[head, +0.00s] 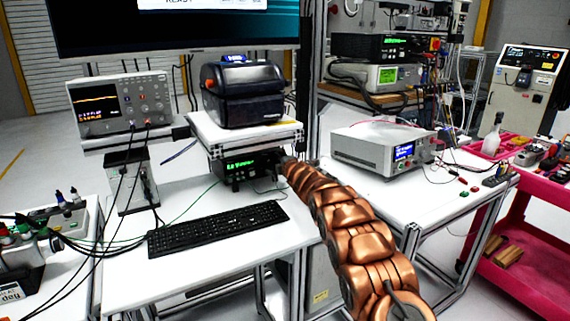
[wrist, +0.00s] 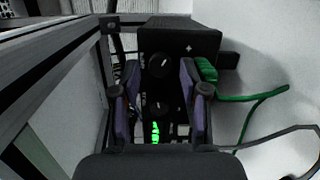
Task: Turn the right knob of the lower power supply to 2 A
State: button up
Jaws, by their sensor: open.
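The lower power supply (head: 232,168) is a black box with green digits, under the shelf that carries a dark machine. In the wrist view its dark front (wrist: 185,42) appears turned on its side, with green digits near the bottom. The right knob (wrist: 160,65) is the upper of two black knobs there. The other knob (wrist: 162,107) is nearer the digits. My gripper (wrist: 159,72) is open, with a finger on each side of the right knob and visible gaps. In the head view my gripper (head: 284,163) is at the supply's right end, partly hiding its front.
A green cable (wrist: 240,105) leaves the supply's front beside one finger. The white shelf (head: 245,133) is close above, and a dark frame post (head: 304,80) stands to the right. A keyboard (head: 218,226) lies on the desk in front.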

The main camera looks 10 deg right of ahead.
jog(key=v, duration=0.7)
jog(key=shift+s, duration=0.35)
dwell(0.4)
jog(key=shift+d+r, duration=0.1)
jog(key=s+d+r+m+g+h+p, duration=0.15)
jog(key=s+d+m+g+h, duration=0.3)
jog(key=s, duration=0.75)
jog(key=s+d+r+m+g+h+p, duration=0.1)
jog(key=s+d+r+m+g, duration=0.15)
jog(key=s+d+m, duration=0.65)
jog(key=s+a+f+m+g+y+p, duration=0.1)
jog(key=s+a+m+g, duration=0.1)
jog(key=s, duration=1.5)
jog(key=s+a+f+m+g+y, duration=0.1)
jog(key=s+a+g, duration=0.4)
jog(key=s, duration=1.2)
jog(key=s+a+f+m+g+y+p, duration=0.1)
jog(key=s+a, duration=0.6)
jog(key=s, duration=1)
jog(key=f+m+g, duration=0.1)
jog(key=m+g, duration=0.1)
jog(key=m, duration=0.1)
jog(key=shift+a+g+p, duration=0.15)
jog(key=shift+g+p, duration=0.2)
jog(key=shift+g, duration=0.05)
jog(key=shift+s, duration=0.15)
jog(key=shift+c, duration=0.3)
